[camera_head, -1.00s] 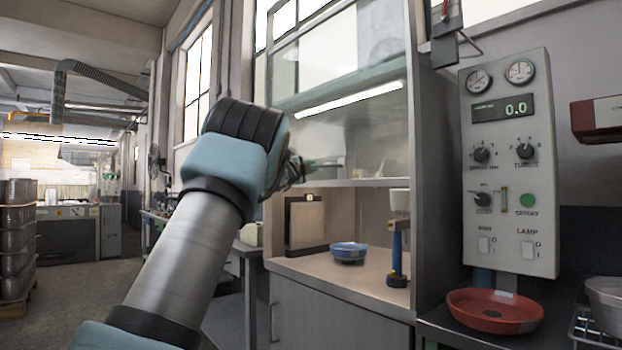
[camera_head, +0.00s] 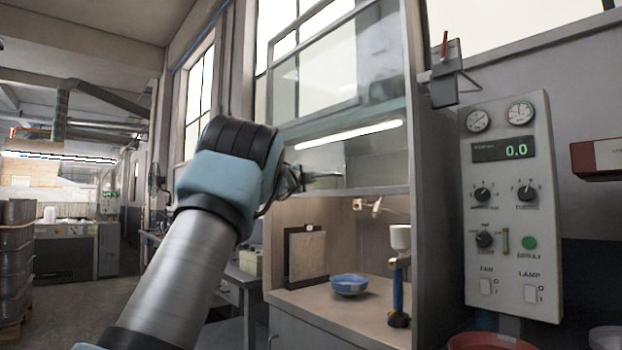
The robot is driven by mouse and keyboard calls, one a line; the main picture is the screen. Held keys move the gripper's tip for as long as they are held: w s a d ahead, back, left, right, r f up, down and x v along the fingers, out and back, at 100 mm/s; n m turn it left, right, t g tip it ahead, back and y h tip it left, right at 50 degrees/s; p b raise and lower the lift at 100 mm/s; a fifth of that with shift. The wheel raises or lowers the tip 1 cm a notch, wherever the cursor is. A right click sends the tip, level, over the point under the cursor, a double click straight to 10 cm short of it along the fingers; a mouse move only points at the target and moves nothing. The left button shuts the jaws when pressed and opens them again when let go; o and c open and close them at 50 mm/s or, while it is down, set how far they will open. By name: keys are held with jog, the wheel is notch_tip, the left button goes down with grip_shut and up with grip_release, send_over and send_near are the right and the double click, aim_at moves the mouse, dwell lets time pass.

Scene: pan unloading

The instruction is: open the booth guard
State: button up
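The booth guard is a clear sliding pane with a grey bottom rail (camera_head: 380,190) across the front of the spray booth. It is part-way up, with an open gap between the rail and the booth floor. My gripper (camera_head: 325,176) is in front of the pane, just above the left part of the rail. My wrist hides much of the gripper, and the fingers are too small to show whether they are open, shut or gripping the rail. Inside the booth stand a blue bowl (camera_head: 348,284) and a blue stand with a white cup (camera_head: 399,275).
A small spray gun (camera_head: 368,206) hangs at the booth's back. A control panel (camera_head: 512,210) with knobs and a 0.0 display is right of the booth. A bracket (camera_head: 445,75) juts out above it. A red pan (camera_head: 490,341) sits below the panel.

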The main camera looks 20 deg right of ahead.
jog(key=o, duration=0.4)
jog(key=shift+f, duration=0.1)
jog(key=b+v, duration=0.4)
jog(key=v, duration=0.6)
jog(key=shift+s+a, duration=0.25)
jog(key=shift+s, duration=0.05)
jog(key=w+a+f+n+y+p, duration=0.1)
jog(key=a+f+n+y+p, duration=0.1)
jog(key=a+f+n+y, duration=0.65)
jog(key=s+a+f+n+g+y+p, duration=0.1)
jog(key=s+a+f+n+g, duration=0.1)
jog(key=s+a+f+n, duration=0.45)
jog(key=s+a+f+n+g+y+p, duration=0.15)
jog(key=a+f, duration=0.25)
jog(key=f, duration=0.5)
jog(key=s+a+f+n+g+p, duration=0.1)
jog(key=s+a+f+n+g, duration=0.1)
jog(key=s+f, duration=0.3)
jog(key=s+a+f+n+g+y+p, duration=0.1)
jog(key=s+a+f+n+g, duration=0.1)
jog(key=s, duration=1.1)
jog(key=s+a+f+n+g+y+p, duration=0.1)
jog(key=s+f+n+g, duration=0.3)
jog(key=s+f, duration=0.4)
jog(key=shift+s+a+f+g, duration=0.3)
jog(key=shift+s+a+g, duration=0.5)
jog(key=shift+s, duration=0.2)
